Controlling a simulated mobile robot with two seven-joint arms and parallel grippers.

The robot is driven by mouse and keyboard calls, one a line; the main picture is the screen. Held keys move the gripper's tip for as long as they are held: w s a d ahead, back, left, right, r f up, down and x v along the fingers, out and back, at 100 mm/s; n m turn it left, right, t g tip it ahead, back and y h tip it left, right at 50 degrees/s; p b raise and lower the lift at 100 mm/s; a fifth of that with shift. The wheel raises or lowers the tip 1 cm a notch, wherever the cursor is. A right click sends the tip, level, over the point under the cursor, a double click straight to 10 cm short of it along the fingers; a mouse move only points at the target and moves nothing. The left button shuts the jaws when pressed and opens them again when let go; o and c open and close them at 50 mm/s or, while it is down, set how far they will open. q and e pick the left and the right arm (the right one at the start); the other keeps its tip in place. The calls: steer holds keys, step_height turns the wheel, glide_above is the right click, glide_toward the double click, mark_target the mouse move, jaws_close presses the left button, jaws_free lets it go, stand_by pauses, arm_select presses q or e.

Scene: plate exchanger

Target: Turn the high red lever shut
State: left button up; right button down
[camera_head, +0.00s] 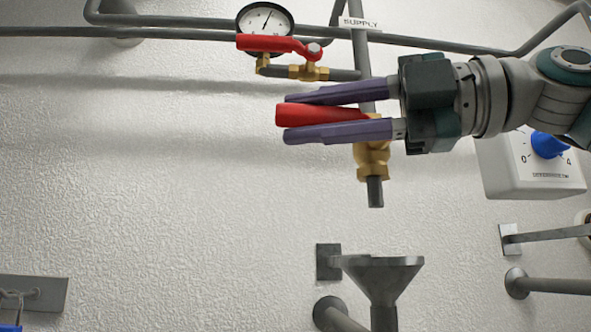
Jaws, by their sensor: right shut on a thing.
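Two red levers show. The upper red lever (279,46) lies nearly level, pointing left, on a small brass valve (308,72) just below the gauge; nothing touches it. The lower red lever (310,115) also points left, across the vertical supply pipe and its larger brass valve (372,160). My right gripper (288,117) comes in from the right and is shut on this lower lever, one purple finger above it and one below. The fingers and palm hide the lever's pivot end and part of the valve. My left gripper is out of view.
A round gauge (265,22) and a SUPPLY label (360,23) are at the top. A grey funnel (383,270) stands below the pipe's open end. A white box with a blue knob (549,144) is at right. The wall at left is largely clear.

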steer(key=shift+r, duration=0.1)
steer(key=c, duration=0.6)
jaws_free()
